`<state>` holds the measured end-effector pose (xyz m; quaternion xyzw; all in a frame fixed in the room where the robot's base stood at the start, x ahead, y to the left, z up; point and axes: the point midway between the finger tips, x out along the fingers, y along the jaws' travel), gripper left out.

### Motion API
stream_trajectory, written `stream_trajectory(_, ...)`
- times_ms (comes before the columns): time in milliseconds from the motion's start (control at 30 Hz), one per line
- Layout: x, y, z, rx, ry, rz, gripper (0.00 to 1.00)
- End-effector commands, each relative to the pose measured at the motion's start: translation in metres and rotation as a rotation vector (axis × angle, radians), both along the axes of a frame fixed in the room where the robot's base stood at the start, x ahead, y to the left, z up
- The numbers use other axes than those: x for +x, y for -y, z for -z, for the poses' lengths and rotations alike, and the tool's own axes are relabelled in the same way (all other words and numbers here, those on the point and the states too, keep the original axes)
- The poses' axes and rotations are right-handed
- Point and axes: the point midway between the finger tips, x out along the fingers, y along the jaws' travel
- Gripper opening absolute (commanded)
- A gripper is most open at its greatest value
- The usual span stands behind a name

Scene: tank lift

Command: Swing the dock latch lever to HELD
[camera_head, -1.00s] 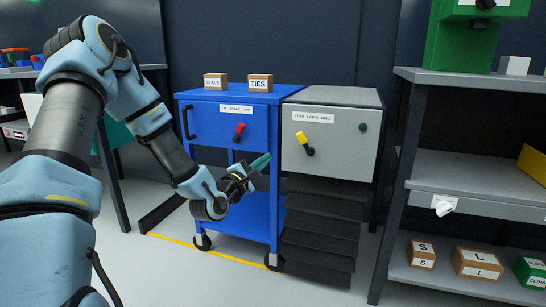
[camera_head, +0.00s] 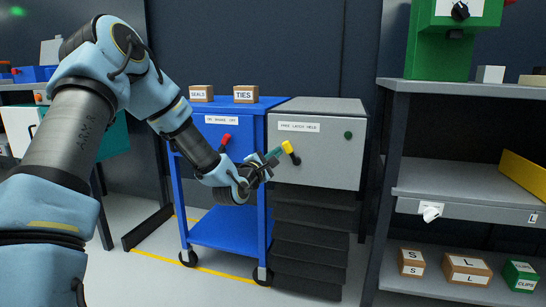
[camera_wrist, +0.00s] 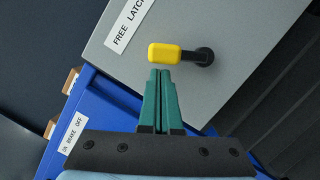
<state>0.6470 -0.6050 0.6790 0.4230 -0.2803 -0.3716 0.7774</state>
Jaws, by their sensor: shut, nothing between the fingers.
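The dock latch lever (camera_head: 288,147) has a yellow grip and a black pivot on the front of the grey dock box (camera_head: 330,158). It leans up and to the left, towards the FREE end of the label (camera_head: 299,126) that reads FREE LATCH HELD. In the wrist view the lever's yellow grip (camera_wrist: 165,53) lies just beyond my gripper (camera_wrist: 160,74). My gripper (camera_head: 276,154) has its green fingers shut and empty, at the left of the lever in the head view. I cannot tell whether the fingertips touch the grip.
A blue cart (camera_head: 217,165) with a red brake lever (camera_head: 225,140) stands directly left of the dock. Cartons (camera_head: 246,94) sit on its top. A grey shelf unit (camera_head: 440,180) stands at the right. A green round button (camera_head: 348,135) is on the dock's front.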

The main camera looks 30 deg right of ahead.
Motion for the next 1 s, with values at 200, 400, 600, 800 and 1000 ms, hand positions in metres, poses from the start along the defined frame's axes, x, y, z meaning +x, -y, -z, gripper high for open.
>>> stream_trajectory(200,-0.0001,-0.0001,-0.0003,0.002,0.002,0.0,0.0)
stream_trajectory(400,-0.0012,0.001,-0.0038,0.031,0.028,0.0,0.0)
stream_trajectory(600,-0.0019,0.0018,-0.0046,0.053,0.048,0.0,0.0)
stream_trajectory(800,-0.0028,0.0027,-0.0066,0.076,0.07,0.0,0.0)
stream_trajectory(1000,-0.0039,0.004,-0.0094,0.104,0.098,0.0,0.0)
